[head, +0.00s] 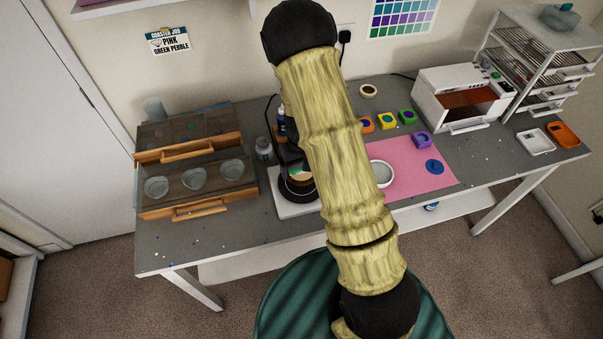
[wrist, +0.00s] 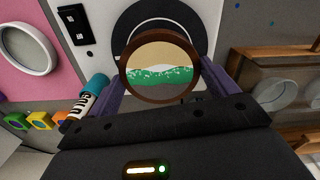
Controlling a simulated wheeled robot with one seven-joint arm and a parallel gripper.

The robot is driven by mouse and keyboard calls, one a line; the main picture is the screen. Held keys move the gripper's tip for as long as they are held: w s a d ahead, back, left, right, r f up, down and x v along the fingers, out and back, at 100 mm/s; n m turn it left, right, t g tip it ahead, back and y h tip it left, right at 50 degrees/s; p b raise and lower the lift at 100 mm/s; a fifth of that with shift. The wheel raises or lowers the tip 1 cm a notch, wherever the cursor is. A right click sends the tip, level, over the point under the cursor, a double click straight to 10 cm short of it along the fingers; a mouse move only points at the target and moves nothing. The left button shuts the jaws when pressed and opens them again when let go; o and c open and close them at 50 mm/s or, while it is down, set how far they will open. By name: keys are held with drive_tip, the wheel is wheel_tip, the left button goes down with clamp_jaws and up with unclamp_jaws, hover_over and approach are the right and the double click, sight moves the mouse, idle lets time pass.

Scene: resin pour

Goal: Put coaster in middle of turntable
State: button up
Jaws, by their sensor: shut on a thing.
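The coaster (wrist: 160,72) is round, with a brown rim and beige, white and green bands inside. My gripper (wrist: 163,78) is shut on it, with a purple finger at each side of the rim. In the head view the coaster (head: 300,174) shows partly behind my arm, over the turntable. The turntable (head: 299,195) is a dark disc on a white base. In the wrist view the turntable (wrist: 203,28) shows beyond the coaster, whose rim overlaps it. I cannot tell whether the coaster touches it.
A small bottle (wrist: 88,98) is beside my left finger in the wrist view. A wooden drawer unit (head: 200,180) with several moulds stands left of the turntable. A pink mat (head: 410,170) with a white ring-shaped cup (head: 382,173) lies to the right. A white oven (head: 460,97) stands further right.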

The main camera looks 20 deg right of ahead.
sight(301, 174)
drive_tip(key=shift+f+p, duration=0.55)
drive_tip(key=shift+f, duration=1.5)
drive_tip(key=shift+f, duration=0.2)
drive_tip(key=o, duration=0.8)
drive_tip(key=shift+o, duration=0.2)
drive_tip(key=shift+r, duration=0.1)
drive_tip(key=shift+r, duration=0.15)
wheel_tip(301, 174, up, 12)
drive_tip(key=shift+b, duration=1.2)
